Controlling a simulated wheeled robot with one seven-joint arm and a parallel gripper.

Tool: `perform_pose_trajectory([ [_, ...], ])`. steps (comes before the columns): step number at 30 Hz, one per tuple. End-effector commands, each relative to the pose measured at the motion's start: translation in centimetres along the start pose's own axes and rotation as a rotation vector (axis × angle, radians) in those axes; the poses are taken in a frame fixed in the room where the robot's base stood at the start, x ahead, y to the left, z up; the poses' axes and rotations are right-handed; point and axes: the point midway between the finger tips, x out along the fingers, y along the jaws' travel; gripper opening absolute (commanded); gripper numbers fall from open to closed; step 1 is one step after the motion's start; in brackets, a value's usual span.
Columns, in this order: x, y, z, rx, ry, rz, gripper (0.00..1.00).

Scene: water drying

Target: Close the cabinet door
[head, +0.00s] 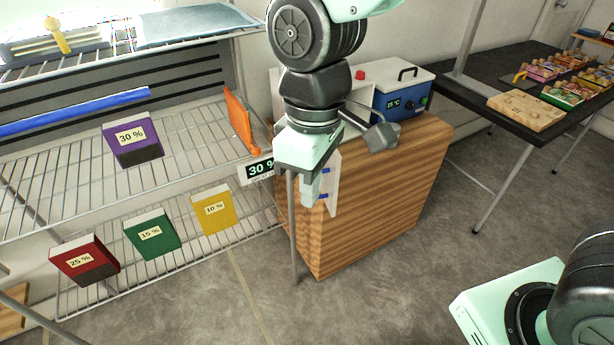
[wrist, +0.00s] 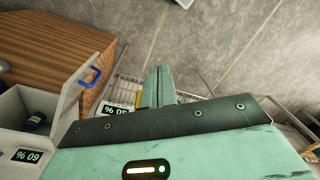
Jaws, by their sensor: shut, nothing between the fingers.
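The white cabinet stands at the left in the wrist view (wrist: 14,112) with its front open and a dark bottle-like item inside. Its white door (wrist: 76,88) with a blue handle (wrist: 91,77) stands swung open. In the head view the door (head: 333,183) shows beside my gripper, and my arm hides much of the cabinet. My gripper (head: 309,198) points down just left of the door in the head view. In the wrist view its shut, empty fingers (wrist: 158,88) lie to the right of the door. I cannot tell whether gripper and door touch.
A wooden block (head: 375,205) stands below, with a blue and white device (head: 402,95) on it. A wire rack (head: 75,190) with several colored boxes is at the left. A dark table (head: 465,95) is at the right. The floor in front is clear.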

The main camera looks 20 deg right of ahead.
Motion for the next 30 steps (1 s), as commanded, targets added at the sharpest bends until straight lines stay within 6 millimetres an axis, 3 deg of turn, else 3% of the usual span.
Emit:
perform_pose_trajectory([
  [1, 1.0, 1.6, -2.5, -0.047, -0.019, -0.002, 0.00],
  [6, 3.6, 7.8, -9.0, -0.215, -0.086, 0.030, 0.00],
  [12, 7.2, 14.2, -13.8, -0.388, -0.188, 0.090, 0.00],
  [18, 8.9, 17.2, -15.7, -0.476, -0.249, 0.126, 0.00],
  [23, 9.7, 17.8, -15.7, -0.489, -0.259, 0.130, 0.00],
  [30, 13.6, 18.5, -14.7, -0.487, -0.260, 0.128, 0.00],
])
